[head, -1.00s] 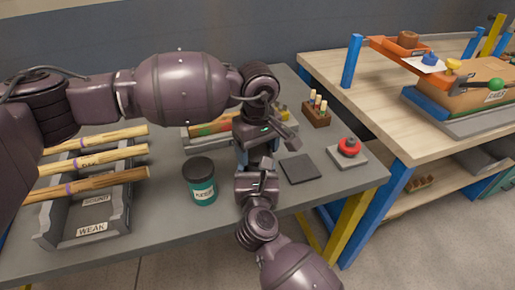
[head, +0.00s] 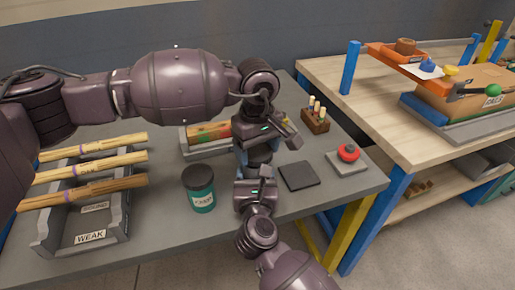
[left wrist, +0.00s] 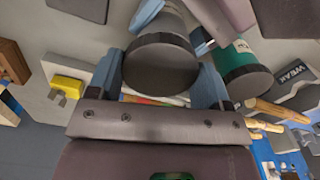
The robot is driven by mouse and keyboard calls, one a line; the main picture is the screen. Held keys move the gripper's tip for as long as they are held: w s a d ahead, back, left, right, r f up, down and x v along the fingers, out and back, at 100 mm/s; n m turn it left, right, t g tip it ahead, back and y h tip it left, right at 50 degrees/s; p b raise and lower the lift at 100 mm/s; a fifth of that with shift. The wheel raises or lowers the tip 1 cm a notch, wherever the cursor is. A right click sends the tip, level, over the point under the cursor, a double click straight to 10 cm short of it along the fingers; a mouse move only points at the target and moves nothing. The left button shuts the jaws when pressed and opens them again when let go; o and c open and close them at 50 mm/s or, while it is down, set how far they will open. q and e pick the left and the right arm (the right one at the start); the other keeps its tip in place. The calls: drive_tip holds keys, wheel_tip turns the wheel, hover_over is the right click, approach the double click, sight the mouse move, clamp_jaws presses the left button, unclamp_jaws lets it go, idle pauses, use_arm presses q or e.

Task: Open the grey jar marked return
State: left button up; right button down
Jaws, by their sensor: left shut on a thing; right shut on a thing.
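A grey jar (head: 258,156) stands upright between my two grippers near the middle of the grey bench; its label is hidden. In the left wrist view its dark round lid (left wrist: 160,66) faces the camera, with the grey body (left wrist: 174,22) beyond. My left gripper (head: 258,147) reaches down from above, its blue fingers on both sides of the lid, shut on it. My right gripper (head: 256,170) comes from the front and is shut on the jar's body. I cannot tell whether the lid has come loose.
A teal jar with dark lid (head: 202,194) stands close to the left. A dark square pad (head: 298,176) and a red-topped item on a grey plate (head: 348,153) lie right. A grey rack of wooden spindles (head: 116,222) is at left; a small wooden block with pegs (head: 316,122) behind.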

sight(257, 151)
use_arm(q)
drive_tip(key=shift+r, duration=0.1)
drive_tip(key=shift+r, duration=1.9)
use_arm(e)
drive_tip(key=shift+c, duration=0.8)
unclamp_jaws()
use_arm(q)
drive_tip(key=shift+r, duration=0.25)
use_arm(e)
drive_tip(key=s, duration=1.2)
